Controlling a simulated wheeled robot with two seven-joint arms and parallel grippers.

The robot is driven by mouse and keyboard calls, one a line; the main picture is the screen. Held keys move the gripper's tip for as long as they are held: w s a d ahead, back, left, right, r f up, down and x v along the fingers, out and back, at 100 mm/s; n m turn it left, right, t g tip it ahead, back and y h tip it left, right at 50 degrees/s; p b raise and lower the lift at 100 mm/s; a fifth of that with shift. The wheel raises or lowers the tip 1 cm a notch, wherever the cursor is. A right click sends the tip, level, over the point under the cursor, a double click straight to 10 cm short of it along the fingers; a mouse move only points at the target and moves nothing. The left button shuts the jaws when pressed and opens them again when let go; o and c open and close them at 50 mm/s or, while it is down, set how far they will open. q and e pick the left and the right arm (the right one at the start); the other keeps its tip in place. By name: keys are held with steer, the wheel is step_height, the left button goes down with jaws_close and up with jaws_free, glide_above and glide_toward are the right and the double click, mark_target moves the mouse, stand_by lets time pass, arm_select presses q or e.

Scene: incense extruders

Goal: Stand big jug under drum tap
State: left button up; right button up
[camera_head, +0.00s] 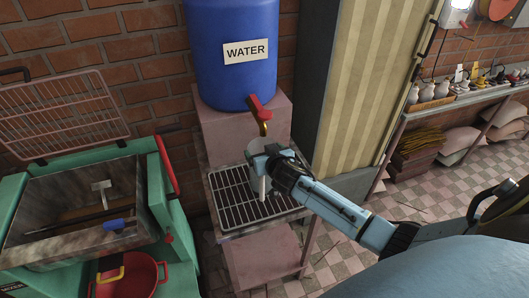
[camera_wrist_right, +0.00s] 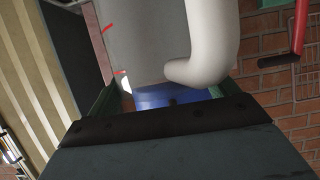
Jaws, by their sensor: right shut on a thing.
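The blue drum (camera_head: 237,55) with a WATER label stands on a pinkish block. Its red-handled tap (camera_head: 260,108) has a brass spout pointing down. The pale big jug (camera_head: 257,146) is just below the spout, above or on the dark drip grate (camera_head: 233,200); I cannot tell whether its base touches. My right gripper (camera_head: 273,162) is shut on the jug and hides part of it. In the right wrist view the grey jug wall (camera_wrist_right: 145,40) with red marks and its thick white handle (camera_wrist_right: 212,45) are close to the gripper. My left gripper is not in view.
A green machine (camera_head: 150,190) with an open trough and raised wire guard stands at the left, with a red pot (camera_head: 135,278) before it. A striped panel (camera_head: 365,80) rises right of the drum. A shelf (camera_head: 460,102) with small bottles is at the far right.

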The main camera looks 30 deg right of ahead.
steer(key=shift+f, duration=0.2)
steer(key=o, duration=1.1)
steer(key=shift+o, duration=0.2)
steer(key=v, duration=1.2)
steer(key=shift+p, duration=0.3)
steer(key=shift+r, duration=0.1)
